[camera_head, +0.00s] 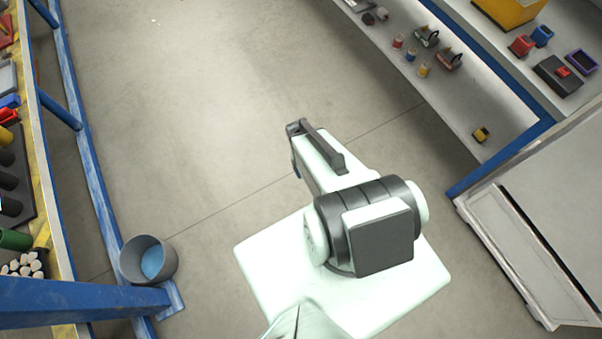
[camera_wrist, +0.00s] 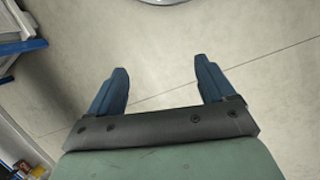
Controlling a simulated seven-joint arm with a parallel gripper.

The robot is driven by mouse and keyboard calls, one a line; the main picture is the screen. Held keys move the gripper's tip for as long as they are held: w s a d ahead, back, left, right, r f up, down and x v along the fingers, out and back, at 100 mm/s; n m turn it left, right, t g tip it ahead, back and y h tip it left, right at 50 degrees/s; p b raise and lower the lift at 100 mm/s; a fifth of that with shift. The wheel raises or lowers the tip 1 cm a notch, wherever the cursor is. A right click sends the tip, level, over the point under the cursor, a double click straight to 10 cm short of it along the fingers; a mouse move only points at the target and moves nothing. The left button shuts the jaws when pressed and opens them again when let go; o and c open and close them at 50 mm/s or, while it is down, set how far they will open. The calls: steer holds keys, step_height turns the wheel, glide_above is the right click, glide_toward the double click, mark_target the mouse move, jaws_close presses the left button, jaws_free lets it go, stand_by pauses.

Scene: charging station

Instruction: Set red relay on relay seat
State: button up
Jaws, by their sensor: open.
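In the head view, a small red block (camera_head: 521,45), which looks like the red relay, stands on the upper level of the right-hand bench, beside a similar blue block (camera_head: 542,35). Near them are a dark box with a red part on top (camera_head: 550,80) and a purple open-topped holder (camera_head: 581,61). I cannot tell which of these is the relay seat. My gripper (camera_wrist: 162,78) shows in the wrist view with its two blue fingers apart and nothing between them. It is over bare floor, well away from the red block.
A lower shelf (camera_head: 455,90) on the right holds several small coloured items and a yellow-black piece (camera_head: 481,134). A pale cabinet (camera_head: 540,240) stands below it. A loaded rack is at the left, with a grey bucket (camera_head: 148,260) on the floor. The middle floor is clear.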

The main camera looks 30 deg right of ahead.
steer(key=s+a+f+n+g, duration=0.2)
steer(key=s+a+n+g, duration=0.1)
steer(key=s+a, duration=0.7)
steer(key=shift+s+f+n+y, duration=0.25)
steer(key=shift+s+n+y, duration=0.05)
steer(key=shift+s+y, duration=0.15)
steer(key=shift+d, duration=0.1)
